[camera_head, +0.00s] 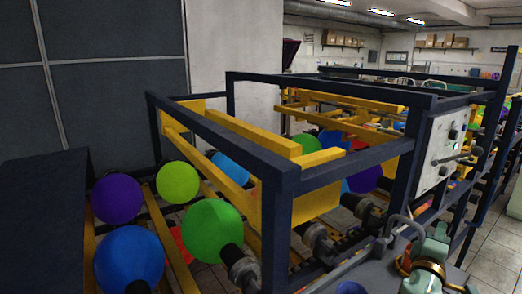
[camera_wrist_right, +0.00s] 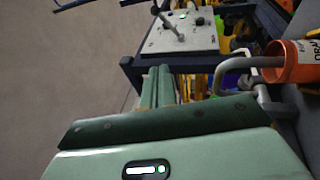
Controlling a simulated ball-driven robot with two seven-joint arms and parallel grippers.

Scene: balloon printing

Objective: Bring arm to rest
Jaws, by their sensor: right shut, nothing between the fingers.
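My right arm and gripper, in green, show at the bottom right of the head view, with a gold ring around the arm. My right gripper (camera_wrist_right: 160,74) is clear in the right wrist view. Its two green fingers lie side by side, shut with nothing between them. Beyond the fingertips in that view is a control panel (camera_wrist_right: 182,34) with a lever and buttons. The panel also shows in the head view (camera_head: 440,148), on the frame at the right. My left gripper is not in view.
A dark blue and yellow machine frame (camera_head: 345,165) fills the middle. Several balloons, such as a green one (camera_head: 210,230) and a purple one (camera_head: 116,198), sit along it. An orange container (camera_wrist_right: 292,62) and a grey bent pipe (camera_wrist_right: 226,72) are close by my right gripper's right side.

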